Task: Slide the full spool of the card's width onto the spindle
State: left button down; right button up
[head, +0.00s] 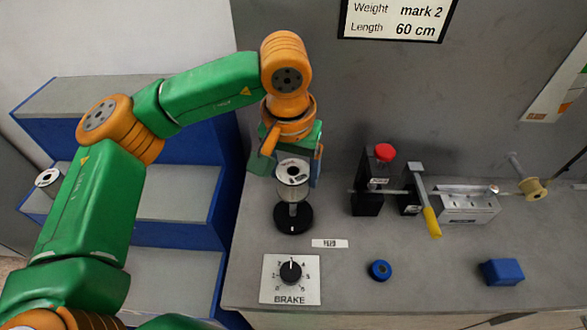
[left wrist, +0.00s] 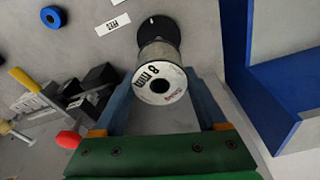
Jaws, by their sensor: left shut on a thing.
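My left gripper (head: 291,165) is shut on a spool (head: 292,172), with its blue fingers on either side. The spool has a white end face with a dark centre hole and a grey wound body. In the left wrist view the spool (left wrist: 160,83) reads "8 mm". It is upright over the spindle's black round base (head: 293,219), which stands on the bench. I cannot tell how far the spindle's post is inside the spool. The card (head: 398,14) shows "mark 2" and "60 cm"; its width line is out of view. My right gripper is not in view.
Another spool (head: 48,178) stands on blue-sided steps (head: 175,190) at left. The bench holds a brake dial (head: 290,272), a blue ring (head: 380,270), a blue block (head: 502,272), a red-knobbed device (head: 384,153) and a yellow-handled lever (head: 431,222).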

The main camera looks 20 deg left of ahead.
aim_at(293, 199)
pick_arm(q)
jog(key=shift+f+b, duration=3.7)
jog(key=shift+f, duration=0.45)
grip_release()
jog(key=r, duration=0.4)
jog(key=s+r, duration=0.1)
jog(key=r, duration=0.2)
jog(key=shift+s+r, duration=0.1)
